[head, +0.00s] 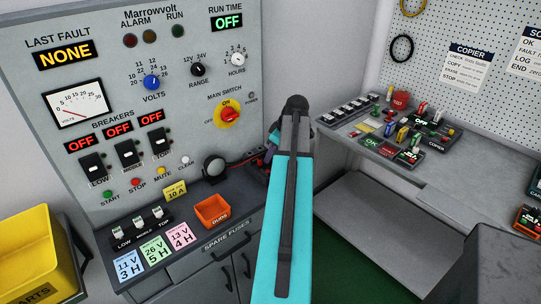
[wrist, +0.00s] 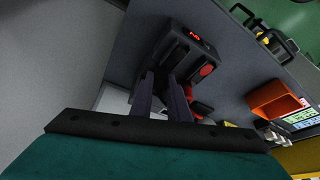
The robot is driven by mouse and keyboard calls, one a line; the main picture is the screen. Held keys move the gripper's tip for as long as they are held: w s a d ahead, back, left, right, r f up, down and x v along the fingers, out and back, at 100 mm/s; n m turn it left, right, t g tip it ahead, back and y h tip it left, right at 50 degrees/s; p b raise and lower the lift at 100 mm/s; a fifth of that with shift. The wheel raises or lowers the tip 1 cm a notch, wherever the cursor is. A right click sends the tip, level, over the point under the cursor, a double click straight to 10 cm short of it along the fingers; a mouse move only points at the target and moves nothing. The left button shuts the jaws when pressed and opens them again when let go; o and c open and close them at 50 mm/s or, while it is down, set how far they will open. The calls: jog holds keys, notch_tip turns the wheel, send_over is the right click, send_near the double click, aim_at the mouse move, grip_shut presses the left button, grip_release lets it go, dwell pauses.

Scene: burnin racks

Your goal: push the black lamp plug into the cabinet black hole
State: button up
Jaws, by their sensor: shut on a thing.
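In the wrist view, my gripper (wrist: 165,76) has its two dark fingers close together at a small black box (wrist: 183,36) with a lit red display. The black lamp plug is between the fingertips, dark against dark and hard to make out. A red round socket or plug (wrist: 207,70) shows on the box face beside the fingers. The black hole is not visible; the fingers cover that part of the box. In the head view, the round black lamp (head: 215,168) sits on the counter, with a red and black lead running right toward my gripper, which my arm mostly hides.
The cabinet panel (head: 130,90) with switches and dials rises behind the counter. An orange fuse bin (head: 212,212) and coloured cards stand in front. A yellow crate (head: 33,255) is at lower left. A workbench (head: 440,185) with gadgets is at right.

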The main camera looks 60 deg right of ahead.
jog(key=o, duration=0.9)
jog(key=shift+r, duration=0.1)
jog(key=shift+o, duration=0.4)
jog(key=shift+d+r, duration=0.1)
jog(key=shift+r, duration=0.1)
jog(key=shift+o, duration=0.8)
jog(key=shift+w+r+p, duration=0.15)
jog(key=shift+r+p, duration=0.5)
jog(key=shift+r, duration=0.4)
jog(key=shift+r+p, duration=0.85)
jog(key=shift+r, duration=0.6)
jog(key=shift+s, duration=0.3)
